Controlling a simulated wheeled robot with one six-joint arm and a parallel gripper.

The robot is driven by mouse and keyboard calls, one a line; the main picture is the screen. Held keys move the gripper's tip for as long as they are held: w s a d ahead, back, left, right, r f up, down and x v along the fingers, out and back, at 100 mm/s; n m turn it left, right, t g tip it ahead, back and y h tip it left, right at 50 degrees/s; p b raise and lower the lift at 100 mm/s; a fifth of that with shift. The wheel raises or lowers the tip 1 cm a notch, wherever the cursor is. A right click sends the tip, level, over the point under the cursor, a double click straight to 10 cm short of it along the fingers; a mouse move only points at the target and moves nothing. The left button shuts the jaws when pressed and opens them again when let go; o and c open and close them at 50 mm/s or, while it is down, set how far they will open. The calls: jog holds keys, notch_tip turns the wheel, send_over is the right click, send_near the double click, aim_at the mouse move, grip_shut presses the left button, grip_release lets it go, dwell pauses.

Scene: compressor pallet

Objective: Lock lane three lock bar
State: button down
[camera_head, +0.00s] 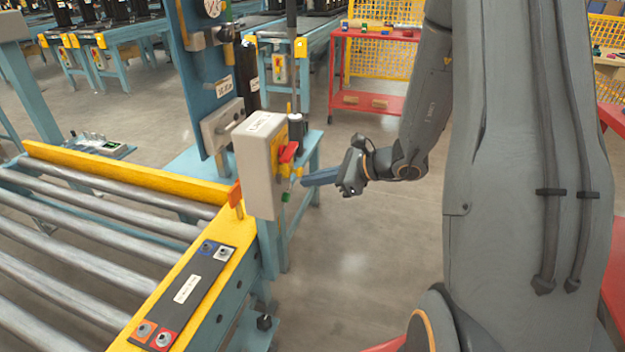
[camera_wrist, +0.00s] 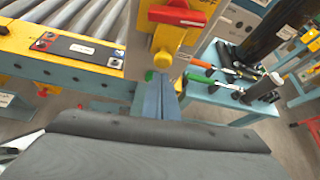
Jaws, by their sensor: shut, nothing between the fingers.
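A grey control box (camera_head: 262,165) stands at the corner of the near roller conveyor. A red handle (camera_head: 288,152) sits on its yellow mount (camera_head: 276,152). In the wrist view the red handle (camera_wrist: 178,15) lies crosswise above a yellow part (camera_wrist: 170,40). I cannot tell for sure which part is the lane three lock bar. My gripper (camera_head: 305,182) is just right of the box, below the red handle. Its blue fingers (camera_wrist: 161,92) are together, empty and point at the box. I cannot tell whether the tips touch it.
The roller conveyor (camera_head: 215,240) with its yellow rail and button panel (camera_head: 190,290) lies left of the box. A blue side table (camera_wrist: 225,93) holds several hand tools. A red cart (camera_head: 365,100) stands behind. The floor below my gripper is clear.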

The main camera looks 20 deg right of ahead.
jog(key=s+d+r, duration=0.2)
jog(key=s+d, duration=0.4)
jog(key=d, duration=0.1)
jog(key=shift+d+b, duration=0.2)
jog(key=shift+b, duration=0.25)
jog(key=shift+a, duration=0.1)
jog(key=s+a+r+n+g+h+p, duration=0.2)
jog(key=s+a+r+n+g+p, duration=0.15)
jog(key=s+a+n+g, duration=0.6)
jog(key=s+r+n+t+h+p, duration=0.1)
jog(key=s+r+n+h+p, duration=0.4)
jog(key=n, duration=0.9)
jog(key=s+h, duration=0.2)
jog(key=s, duration=0.1)
jog(key=shift+s+d+n, duration=0.3)
jog(key=shift+d+n, duration=0.05)
jog(key=shift+t, duration=0.25)
